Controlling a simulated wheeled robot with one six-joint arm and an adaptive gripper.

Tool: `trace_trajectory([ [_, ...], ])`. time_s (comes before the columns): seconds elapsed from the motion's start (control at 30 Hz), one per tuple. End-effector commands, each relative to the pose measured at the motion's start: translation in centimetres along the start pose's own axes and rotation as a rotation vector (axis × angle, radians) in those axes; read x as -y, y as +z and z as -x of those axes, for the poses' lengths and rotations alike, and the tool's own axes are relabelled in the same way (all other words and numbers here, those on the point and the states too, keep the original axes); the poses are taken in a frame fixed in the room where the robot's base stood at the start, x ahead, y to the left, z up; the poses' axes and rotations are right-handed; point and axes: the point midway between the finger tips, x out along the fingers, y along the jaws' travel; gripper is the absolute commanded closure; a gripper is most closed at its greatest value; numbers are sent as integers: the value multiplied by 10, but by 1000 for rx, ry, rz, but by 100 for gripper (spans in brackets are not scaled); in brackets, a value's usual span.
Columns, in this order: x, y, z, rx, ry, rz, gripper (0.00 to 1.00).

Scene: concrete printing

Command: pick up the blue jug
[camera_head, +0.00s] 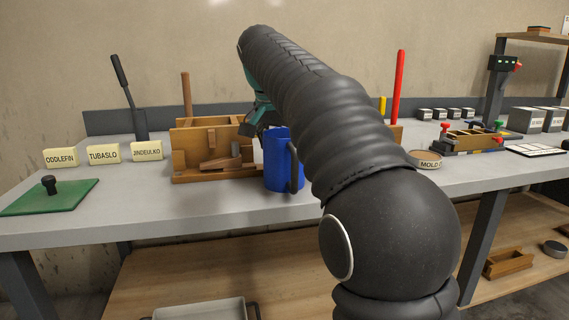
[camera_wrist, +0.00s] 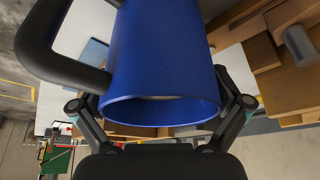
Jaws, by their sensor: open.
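The blue jug (camera_head: 277,160) stands upright near the front of the grey bench, in front of a wooden box, with its dark handle on the right. In the wrist view the jug (camera_wrist: 160,60) fills the upper middle, very close, with its dark handle at the left. My gripper (camera_wrist: 162,104) is open, with one finger on each side of the jug near its rim. I cannot tell whether either finger touches it. In the head view my gripper (camera_head: 262,122) is at the jug's top, partly hidden by the jug and my arm.
The wooden box (camera_head: 190,150) stands close behind and left of the jug. Label blocks (camera_head: 103,154) and a green board (camera_head: 50,196) lie to the left. A round mold tin (camera_head: 427,160) is to the right. The front strip of the bench (camera_head: 180,205) is clear.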

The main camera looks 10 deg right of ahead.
Motion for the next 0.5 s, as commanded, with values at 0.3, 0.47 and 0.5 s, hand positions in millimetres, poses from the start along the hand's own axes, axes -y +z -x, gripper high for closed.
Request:
trace_trajectory([
  [0.3,0,0,-5,0,0,0,0],
  [0.47,0,0,-5,0,0,0,40],
  [0.5,0,0,-5,0,0,0,50],
])
